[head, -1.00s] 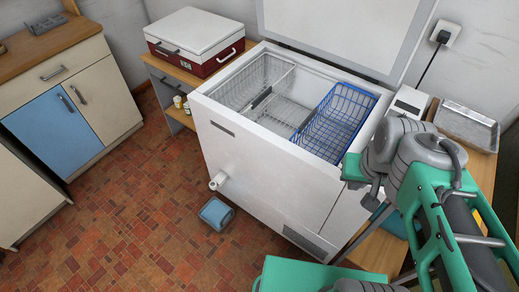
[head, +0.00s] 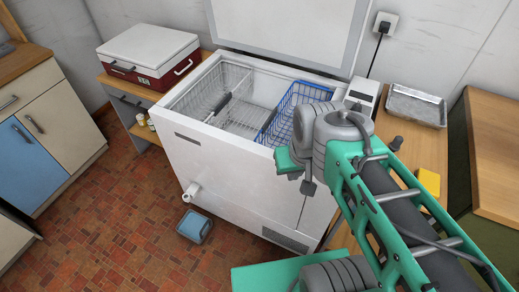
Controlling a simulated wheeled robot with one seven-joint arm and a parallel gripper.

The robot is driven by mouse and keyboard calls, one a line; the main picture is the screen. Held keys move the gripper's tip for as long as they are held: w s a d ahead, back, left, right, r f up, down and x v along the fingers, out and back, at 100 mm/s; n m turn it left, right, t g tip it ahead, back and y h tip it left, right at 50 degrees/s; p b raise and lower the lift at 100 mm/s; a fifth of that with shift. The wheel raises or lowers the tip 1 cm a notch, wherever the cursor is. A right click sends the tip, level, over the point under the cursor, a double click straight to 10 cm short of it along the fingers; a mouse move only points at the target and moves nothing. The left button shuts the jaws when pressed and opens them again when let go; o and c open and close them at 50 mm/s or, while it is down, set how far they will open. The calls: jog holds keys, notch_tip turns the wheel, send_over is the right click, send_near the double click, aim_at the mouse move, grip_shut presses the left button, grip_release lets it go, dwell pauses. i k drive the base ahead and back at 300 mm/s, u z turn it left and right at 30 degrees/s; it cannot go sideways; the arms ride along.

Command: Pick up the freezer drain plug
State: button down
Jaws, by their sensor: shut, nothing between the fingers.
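A white drain stub (head: 191,190) sticks out low on the front of the white chest freezer (head: 240,170). It has a round outer end, and I cannot make out a separate plug in it. The freezer's lid (head: 290,28) stands open. My arm crosses the right side of the head view and covers part of the freezer's right front.
A blue tub (head: 194,226) stands on the tiled floor below the stub. Wire baskets, one blue (head: 290,105), hang in the freezer. A red-and-white cooler (head: 148,55) stands left. A metal tray (head: 416,105) and yellow sponge (head: 429,182) lie right. Floor at front left is clear.

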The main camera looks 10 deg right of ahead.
aim_at(394, 146)
jog(key=u, duration=2.45)
jog(key=k, duration=0.65)
jog(key=z, duration=1.05)
jog(key=i, duration=0.5)
